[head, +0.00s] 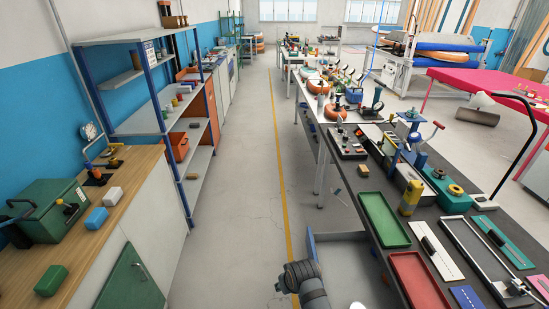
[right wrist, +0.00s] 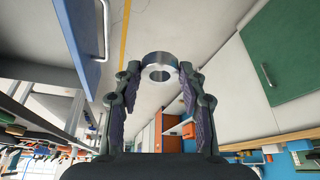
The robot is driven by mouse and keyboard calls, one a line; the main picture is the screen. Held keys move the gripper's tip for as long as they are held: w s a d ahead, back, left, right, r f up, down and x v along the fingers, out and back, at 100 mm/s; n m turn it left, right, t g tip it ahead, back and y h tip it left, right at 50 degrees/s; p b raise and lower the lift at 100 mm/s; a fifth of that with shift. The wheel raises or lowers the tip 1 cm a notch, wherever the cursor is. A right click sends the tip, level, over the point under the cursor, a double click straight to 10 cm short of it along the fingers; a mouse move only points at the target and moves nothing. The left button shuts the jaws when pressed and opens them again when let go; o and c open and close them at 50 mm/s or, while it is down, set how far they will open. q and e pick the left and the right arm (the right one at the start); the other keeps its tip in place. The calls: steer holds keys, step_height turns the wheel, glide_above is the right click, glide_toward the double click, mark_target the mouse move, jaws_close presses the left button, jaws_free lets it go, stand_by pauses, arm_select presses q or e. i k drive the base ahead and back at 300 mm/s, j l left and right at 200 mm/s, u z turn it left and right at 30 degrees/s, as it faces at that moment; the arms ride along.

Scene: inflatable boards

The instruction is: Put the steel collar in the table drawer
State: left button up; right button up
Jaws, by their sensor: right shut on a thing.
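The steel collar (right wrist: 160,66) is a shiny ring with a round hole. In the right wrist view it sits between the fingertips of my right gripper (right wrist: 159,76), which is shut on it. In the head view part of my right arm shows at the bottom middle; the collar cannot be made out there. The table drawer (head: 345,237) is pulled out from under the right-hand table, left of its near end, beside my right arm. Its blue front, with a bar handle (right wrist: 104,22), shows at the upper left of the right wrist view. My left gripper is not in view.
The dark-topped table (head: 389,190) carries a green tray (head: 383,220), a red tray (head: 418,280) and several tools. A wooden-topped cabinet (head: 137,164) with a green door (head: 131,283) stands on the left. The floor aisle (head: 235,200) between is clear.

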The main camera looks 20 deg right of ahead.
mark_target(337, 257)
steer(key=i+z, duration=0.45)
steer(key=i+j+z, duration=0.15)
steer(key=z, duration=0.3)
steer(key=i+j+z, duration=0.25)
steer(key=z, duration=0.2)
steer(key=i+j+z, duration=0.3)
steer(key=z, duration=0.15)
